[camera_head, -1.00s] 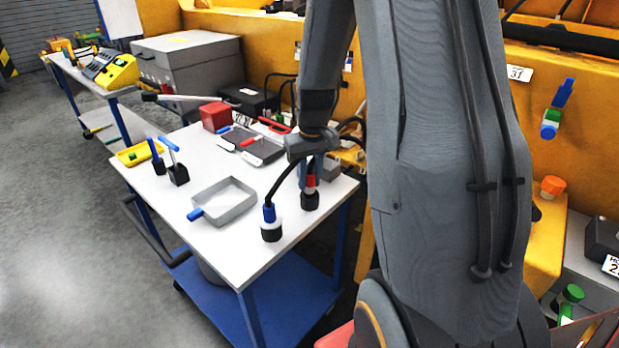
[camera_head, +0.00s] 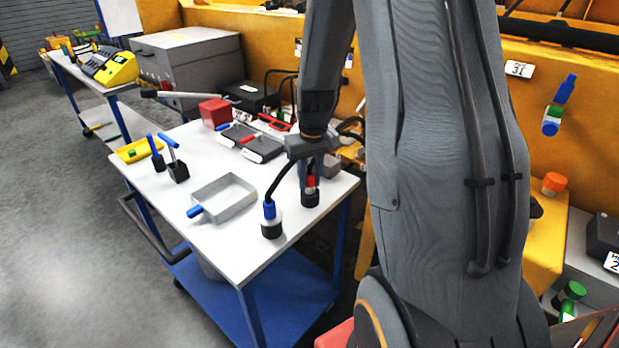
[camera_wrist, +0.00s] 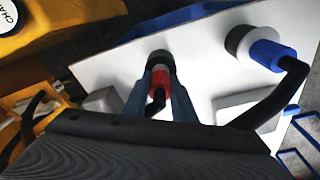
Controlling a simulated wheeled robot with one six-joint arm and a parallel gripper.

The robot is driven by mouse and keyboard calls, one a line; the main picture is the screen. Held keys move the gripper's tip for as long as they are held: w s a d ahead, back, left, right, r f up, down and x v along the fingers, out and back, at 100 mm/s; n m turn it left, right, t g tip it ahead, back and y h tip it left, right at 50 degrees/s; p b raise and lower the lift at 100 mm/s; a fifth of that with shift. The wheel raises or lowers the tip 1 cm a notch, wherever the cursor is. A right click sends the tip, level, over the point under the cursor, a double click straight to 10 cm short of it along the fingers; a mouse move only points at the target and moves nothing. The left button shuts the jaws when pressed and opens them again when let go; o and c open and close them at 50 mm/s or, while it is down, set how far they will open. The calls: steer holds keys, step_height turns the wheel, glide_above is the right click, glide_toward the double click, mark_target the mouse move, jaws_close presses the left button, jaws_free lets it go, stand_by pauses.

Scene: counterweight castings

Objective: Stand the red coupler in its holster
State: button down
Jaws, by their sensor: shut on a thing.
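The red coupler (camera_head: 311,182) is upright at the right corner of the white cart top. My gripper (camera_head: 310,177) is above it, pointing down, with its fingers shut on the red body. In the wrist view the red coupler (camera_wrist: 162,82) shows between the two blue-grey fingers, with a pale collar beyond it. A black holster (camera_head: 310,198) is directly under the coupler, and the coupler's lower end meets it. I cannot tell how deep it sits. Part of the coupler is hidden by the fingers.
A blue coupler (camera_head: 269,211) with a black cable stands close by at the front left. A grey tray (camera_head: 224,198) with a blue handle lies further left. A red box (camera_head: 215,112) and dark flat tools (camera_head: 262,148) are at the back. Bare white top lies between.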

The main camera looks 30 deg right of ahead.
mark_target(311, 165)
steer(key=shift+f, duration=0.4)
steer(key=c, duration=1.4)
jaws_free()
steer(key=shift+s+r+b, duration=0.25)
steer(key=shift+r+b, duration=0.25)
steer(key=shift+r, duration=1.45)
steer(key=shift+s+r+b, duration=0.2)
steer(key=shift+r+b, duration=0.25)
steer(key=shift+r, duration=1.5)
steer(key=shift+s, duration=0.1)
